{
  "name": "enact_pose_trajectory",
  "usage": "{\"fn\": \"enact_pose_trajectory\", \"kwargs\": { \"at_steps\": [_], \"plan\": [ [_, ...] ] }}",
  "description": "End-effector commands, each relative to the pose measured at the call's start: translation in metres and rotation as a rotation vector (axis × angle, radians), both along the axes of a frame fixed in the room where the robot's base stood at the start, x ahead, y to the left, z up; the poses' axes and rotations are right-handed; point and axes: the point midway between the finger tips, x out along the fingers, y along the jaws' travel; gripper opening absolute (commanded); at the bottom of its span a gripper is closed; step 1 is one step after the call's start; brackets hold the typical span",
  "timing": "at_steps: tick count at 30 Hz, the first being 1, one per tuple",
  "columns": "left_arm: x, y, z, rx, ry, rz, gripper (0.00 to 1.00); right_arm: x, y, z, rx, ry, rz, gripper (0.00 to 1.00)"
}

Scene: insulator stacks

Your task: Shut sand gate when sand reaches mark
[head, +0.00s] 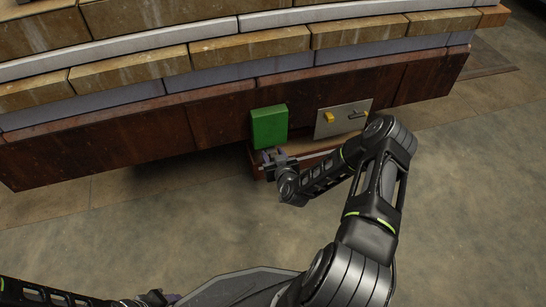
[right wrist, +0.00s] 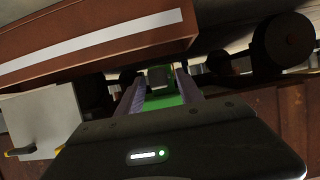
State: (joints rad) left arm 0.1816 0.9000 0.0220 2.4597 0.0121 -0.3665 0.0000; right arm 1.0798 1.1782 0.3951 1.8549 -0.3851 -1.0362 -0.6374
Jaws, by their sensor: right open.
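A grey plate (head: 343,118) with a yellow knob (head: 329,118) and a small dark lever with a yellow end (head: 357,115) is by the brown side of the stack. A green box (head: 269,127) stands left of it. I cannot tell which part is the sand gate; no sand or mark shows. My right gripper (head: 266,158) is open just below the green box. In the right wrist view its two fingers (right wrist: 160,88) are apart, with green showing beyond and between them; contact cannot be told. My left gripper (head: 158,297) is only partly visible at the bottom edge.
The stack's brown lower side (head: 215,118) runs across the view, with pale blocks above. A brown ledge (head: 312,158) lies below the plate. A white-striped brown beam (right wrist: 95,48) and a dark round part (right wrist: 283,45) are near the right wrist. Open floor (head: 475,170) lies right.

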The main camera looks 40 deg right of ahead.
Motion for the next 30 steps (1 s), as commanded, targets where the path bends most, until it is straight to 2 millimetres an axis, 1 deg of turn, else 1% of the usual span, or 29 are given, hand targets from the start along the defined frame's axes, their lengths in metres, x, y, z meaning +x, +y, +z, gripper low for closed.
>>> {"fn": "enact_pose_trajectory", "kwargs": {
  "at_steps": [5, 21, 30],
  "plan": [
    [0.0001, 0.0000, 0.0005, 0.000, 0.000, 0.000, 0.44, -0.0002, 0.0003, 0.0004, 0.000, 0.000, 0.000, 0.44],
    [-0.0002, 0.0001, 0.0004, 0.000, 0.000, 0.000, 0.44, -0.0004, 0.0004, 0.0003, 0.001, 0.000, 0.000, 0.00],
    [-0.0003, 0.0001, 0.0004, 0.000, 0.000, 0.000, 0.44, -0.0005, 0.0004, 0.0002, 0.001, 0.000, 0.000, 0.00]
  ]
}}
